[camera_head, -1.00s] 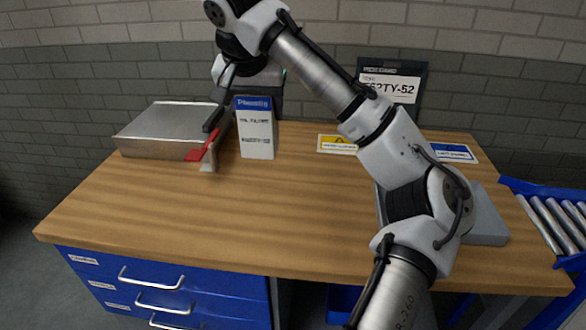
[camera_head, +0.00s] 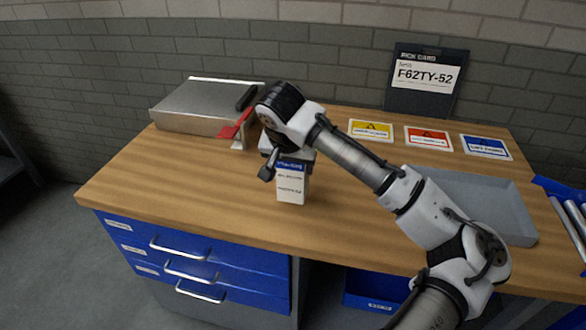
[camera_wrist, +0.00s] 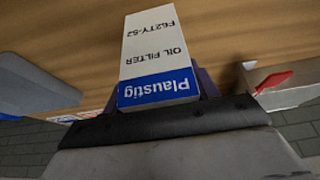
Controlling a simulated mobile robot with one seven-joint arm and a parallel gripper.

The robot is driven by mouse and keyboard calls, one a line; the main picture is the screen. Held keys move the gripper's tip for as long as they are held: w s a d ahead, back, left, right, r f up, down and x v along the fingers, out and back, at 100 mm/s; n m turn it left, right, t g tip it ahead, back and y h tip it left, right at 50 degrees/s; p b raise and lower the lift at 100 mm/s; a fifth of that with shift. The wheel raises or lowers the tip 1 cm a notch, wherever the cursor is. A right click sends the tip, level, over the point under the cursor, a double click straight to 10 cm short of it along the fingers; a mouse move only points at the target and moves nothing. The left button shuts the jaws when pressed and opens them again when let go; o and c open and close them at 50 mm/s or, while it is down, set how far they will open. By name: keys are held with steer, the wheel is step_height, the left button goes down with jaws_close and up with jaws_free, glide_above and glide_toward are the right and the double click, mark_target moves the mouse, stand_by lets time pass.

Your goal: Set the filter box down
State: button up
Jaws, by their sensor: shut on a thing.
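The filter box (camera_head: 291,187) is white with a blue band at its top, and it is upright over the middle of the wooden workbench (camera_head: 200,185). My gripper (camera_head: 290,160) is shut on its upper end, from behind and above. In the wrist view the box (camera_wrist: 155,55) points away from my gripper (camera_wrist: 165,112), with "Plaustig", "OIL FILTER" and "F62TY-52" upside down. I cannot tell whether its bottom touches the wood. The fingertips are mostly hidden. A pick card (camera_head: 424,78) reading F62TY-52 stands at the back right.
A metal case (camera_head: 195,125) with a red lever (camera_head: 236,124) is at the back left. Yellow (camera_head: 370,130), red (camera_head: 428,138) and blue (camera_head: 486,147) cards lie along the back. A grey tray (camera_head: 510,210) is at the right, partly behind my arm. The left front wood is clear.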

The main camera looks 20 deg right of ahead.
steer(key=shift+f, duration=1)
steer(key=shift+f, duration=0.15)
steer(key=o, duration=1.3)
steer(key=b+v, duration=0.1)
steer(key=v, duration=1.1)
steer(key=shift+b, duration=0.4)
steer(key=shift+a, duration=0.1)
